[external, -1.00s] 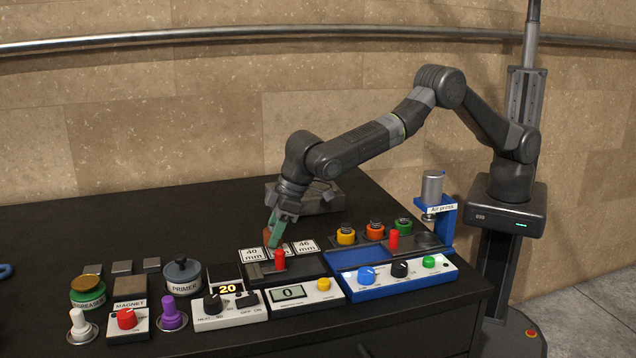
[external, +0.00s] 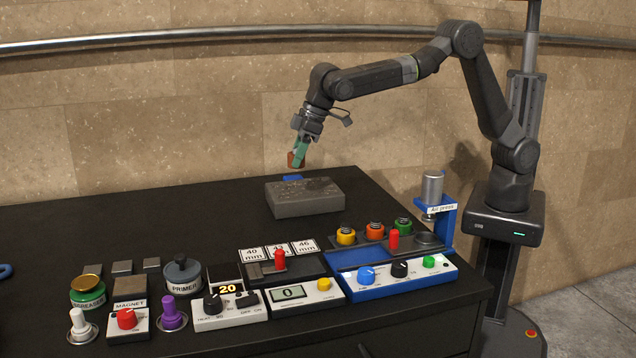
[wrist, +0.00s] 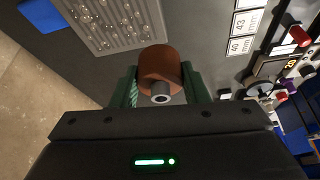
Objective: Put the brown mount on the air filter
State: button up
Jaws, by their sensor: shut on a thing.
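The brown mount (external: 292,160) is a short reddish-brown cylinder. My gripper (external: 298,158) is shut on it and holds it in the air above the back of the table. In the wrist view the mount (wrist: 161,62) sits between the green fingers of my gripper (wrist: 160,88), with a grey metal stud end towards the camera. A grey box with a textured top, which looks like the air filter (external: 305,202), lies on the table below and slightly right of the mount. Its ridged top also shows in the wrist view (wrist: 112,22). The mount is apart from it.
A blue piece (external: 292,178) lies just behind the grey box. The size plates (external: 279,250), the blue press unit (external: 390,275) and the primer can (external: 182,275) stand towards the front. The black table left of the grey box is clear.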

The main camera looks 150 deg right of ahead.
send_over(319, 185)
jog(key=a, duration=0.1)
jog(key=f, duration=0.4)
jog(key=shift+s+a+f, duration=0.2)
jog(key=shift+s, duration=0.1)
jog(key=shift+f, duration=2.4)
jog(key=shift+f, duration=0.15)
jog(key=o, duration=1.1)
jog(key=shift+c, duration=0.2)
